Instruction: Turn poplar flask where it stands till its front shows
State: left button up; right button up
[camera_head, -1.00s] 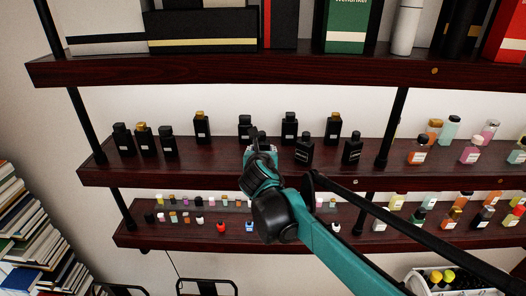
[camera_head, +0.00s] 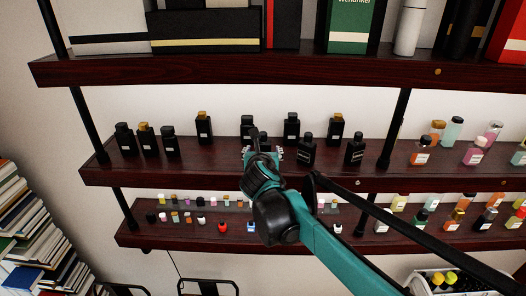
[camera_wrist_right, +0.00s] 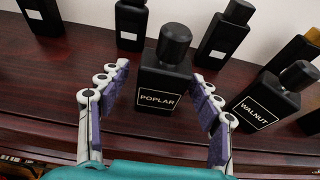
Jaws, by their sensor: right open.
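The poplar flask (camera_wrist_right: 162,92) is a black, square-bodied bottle with a round black cap, upright on the dark wooden shelf. Its POPLAR label faces the right wrist camera almost squarely. My right gripper (camera_wrist_right: 160,84) is open, one finger on each side of the flask, with a gap showing at least on the right. In the head view my right gripper (camera_head: 263,153) reaches the shelf's front and hides most of the flask. My left gripper is not in view.
The walnut flask (camera_wrist_right: 270,98) stands close on the right, its label angled; it also shows in the head view (camera_head: 306,150). Several black flasks stand behind and to the left. The shelf edge (camera_head: 215,174) runs below the gripper; a black post (camera_head: 396,125) stands right.

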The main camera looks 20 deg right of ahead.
jog(key=v, duration=1.1)
jog(key=shift+s, duration=0.25)
jog(key=shift+r, duration=0.1)
dwell(0.6)
